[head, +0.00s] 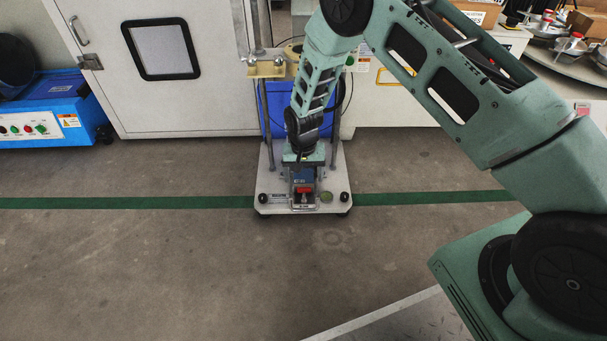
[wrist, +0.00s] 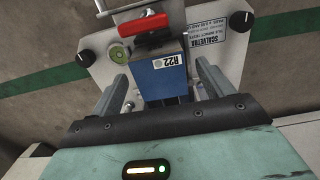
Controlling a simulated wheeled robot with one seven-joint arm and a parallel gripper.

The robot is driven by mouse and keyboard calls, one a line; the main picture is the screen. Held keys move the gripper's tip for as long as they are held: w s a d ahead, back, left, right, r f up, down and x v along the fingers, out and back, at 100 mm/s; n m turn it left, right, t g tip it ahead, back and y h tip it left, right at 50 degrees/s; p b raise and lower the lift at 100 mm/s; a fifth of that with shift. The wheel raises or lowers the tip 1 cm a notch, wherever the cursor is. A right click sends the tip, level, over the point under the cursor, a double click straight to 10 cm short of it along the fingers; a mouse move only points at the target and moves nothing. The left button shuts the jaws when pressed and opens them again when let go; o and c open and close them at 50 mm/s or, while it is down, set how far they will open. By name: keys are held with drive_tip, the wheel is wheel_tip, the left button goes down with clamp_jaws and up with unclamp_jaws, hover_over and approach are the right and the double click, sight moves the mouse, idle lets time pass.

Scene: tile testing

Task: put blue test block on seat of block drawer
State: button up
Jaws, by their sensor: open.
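The blue test block (wrist: 158,78), with a white "R22" label, lies between the two fingers of my gripper (wrist: 163,74) in the wrist view. The fingers are open, with a gap visible on each side of the block. The block is right beside the red handle (wrist: 143,27) of the block drawer, at the front of the white machine base. In the head view my gripper (head: 303,163) points down over the drawer (head: 304,201), and the block (head: 303,174) shows just below it. My gripper hides the block's underside and the seat, so I cannot tell its exact contact.
The white machine base (head: 270,192) has black knobs at its front corners and upright posts behind my gripper. A blue box (head: 45,112) stands at the left and a white cabinet (head: 120,100) behind. The floor in front is clear, with a green stripe (head: 150,203).

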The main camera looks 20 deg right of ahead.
wheel_tip(320, 180, up, 17)
drive_tip(key=p, duration=0.8)
drive_tip(key=shift+s+f, duration=0.1)
